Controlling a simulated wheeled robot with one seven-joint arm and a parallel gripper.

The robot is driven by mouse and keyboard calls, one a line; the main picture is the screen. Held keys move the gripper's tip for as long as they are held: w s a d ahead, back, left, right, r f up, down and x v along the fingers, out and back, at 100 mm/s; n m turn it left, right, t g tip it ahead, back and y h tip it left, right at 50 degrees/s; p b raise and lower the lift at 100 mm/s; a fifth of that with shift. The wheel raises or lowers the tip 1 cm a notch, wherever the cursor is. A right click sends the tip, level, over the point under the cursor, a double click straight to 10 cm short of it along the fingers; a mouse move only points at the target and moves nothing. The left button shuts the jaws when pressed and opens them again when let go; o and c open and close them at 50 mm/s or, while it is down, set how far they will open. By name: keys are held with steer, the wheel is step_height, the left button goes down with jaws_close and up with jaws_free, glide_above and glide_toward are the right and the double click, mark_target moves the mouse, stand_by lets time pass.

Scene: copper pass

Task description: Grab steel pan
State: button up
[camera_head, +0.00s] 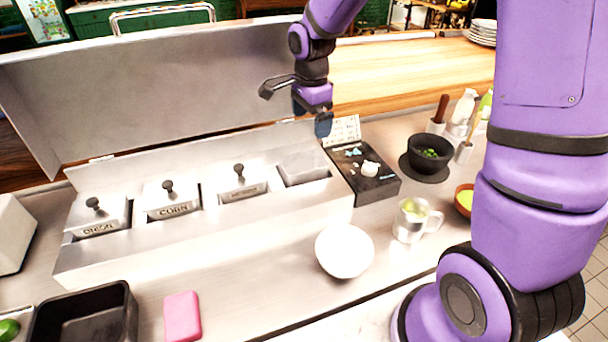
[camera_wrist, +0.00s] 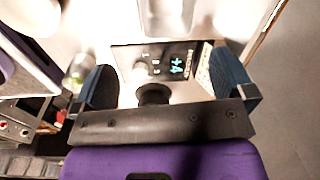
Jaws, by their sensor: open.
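An open steel pan (camera_head: 305,168) sits in the rightmost slot of the steel counter unit, beside three lidded pans. In the wrist view a pale rectangular steel shape (camera_wrist: 168,16) at the top edge looks like this pan, but glare makes it hard to tell. My gripper (camera_head: 322,124) is above and behind the right end of the unit, apart from the pan. In the wrist view its two blue fingers are spread wide (camera_wrist: 167,86), with nothing held between them.
A black device (camera_head: 368,178) with a display stands right of the pan. The unit's raised lid (camera_head: 160,85) is behind. A white bowl (camera_head: 344,250), a steel mug (camera_head: 408,228), a pink block (camera_head: 182,316) and a black tray (camera_head: 125,305) are in front.

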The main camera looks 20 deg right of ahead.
mark_target(303, 162)
steer(key=shift+m+g, duration=0.3)
steer(key=shift+m, duration=0.6)
steer(key=shift+w+a+f, duration=0.2)
steer(key=shift+w+f, duration=0.1)
steer(key=shift+f, duration=2.1)
steer(key=shift+w+a+f, duration=0.2)
steer(key=shift+w+f, duration=0.1)
steer(key=shift+f, duration=2.1)
steer(key=shift+w+a+f, duration=0.2)
steer(key=shift+w+f, duration=0.1)
steer(key=shift+f, duration=2.1)
steer(key=shift+c, duration=0.5)
steer(key=c, duration=0.5)
